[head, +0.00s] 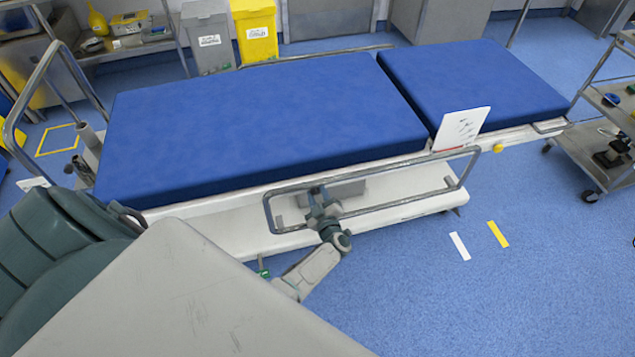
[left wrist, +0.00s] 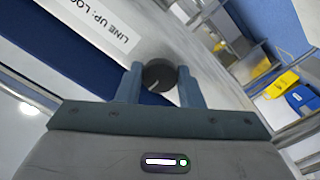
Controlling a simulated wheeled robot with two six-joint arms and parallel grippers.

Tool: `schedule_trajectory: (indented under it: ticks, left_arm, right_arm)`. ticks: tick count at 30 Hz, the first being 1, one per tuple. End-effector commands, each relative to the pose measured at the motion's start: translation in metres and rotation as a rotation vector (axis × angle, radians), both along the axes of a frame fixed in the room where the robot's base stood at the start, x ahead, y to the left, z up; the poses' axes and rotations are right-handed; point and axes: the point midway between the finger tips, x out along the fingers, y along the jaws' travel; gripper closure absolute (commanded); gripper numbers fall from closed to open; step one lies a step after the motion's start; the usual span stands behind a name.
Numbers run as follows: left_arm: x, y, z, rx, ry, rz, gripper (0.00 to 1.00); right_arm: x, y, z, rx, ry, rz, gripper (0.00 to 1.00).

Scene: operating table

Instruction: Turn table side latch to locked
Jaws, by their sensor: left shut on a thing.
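The side latch is a dark round knob (left wrist: 159,74) in the left wrist view. A short pale line on its face slants towards the lower left of that picture. My left gripper (head: 320,192) is at the near side of the operating table (head: 250,105), by the side rail. In the left wrist view its two blue-grey fingers stand on either side of the knob, shut on it. A white label (left wrist: 95,25) beside the knob reads "LINE UP: LOC", with the rest cut off. In the head view the knob is hidden behind the gripper. My right gripper is not in view.
A metal side rail (head: 400,202) loops around the spot where my left gripper is. A white card (head: 462,128) stands at the mattress's near edge. A metal trolley (head: 592,150) is at the right. Blue floor is clear at the front right.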

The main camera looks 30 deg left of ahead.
Motion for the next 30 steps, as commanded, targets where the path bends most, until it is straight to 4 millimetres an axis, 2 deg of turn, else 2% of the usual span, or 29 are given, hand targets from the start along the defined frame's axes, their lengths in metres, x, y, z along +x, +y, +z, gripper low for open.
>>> schedule_trajectory:
  ticks: [1, 2, 5, 16, 30]
  left_arm:
    - [-0.001, -0.004, -0.003, -0.006, 0.005, -0.005, 0.89]
    - [-0.001, -0.004, -0.003, -0.006, 0.005, -0.004, 0.62]
    - [-0.001, -0.003, -0.003, -0.006, 0.005, -0.003, 0.45]
    - [-0.005, -0.006, -0.002, -0.004, 0.003, -0.001, 0.45]
    - [-0.059, -0.071, -0.004, -0.006, 0.005, -0.002, 0.45]
  right_arm:
    - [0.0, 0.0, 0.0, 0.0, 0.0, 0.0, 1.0]
    - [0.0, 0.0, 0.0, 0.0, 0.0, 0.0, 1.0]
    - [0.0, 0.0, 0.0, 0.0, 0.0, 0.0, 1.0]
    - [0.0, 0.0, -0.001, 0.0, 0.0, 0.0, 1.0]
    - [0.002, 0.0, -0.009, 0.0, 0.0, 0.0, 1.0]
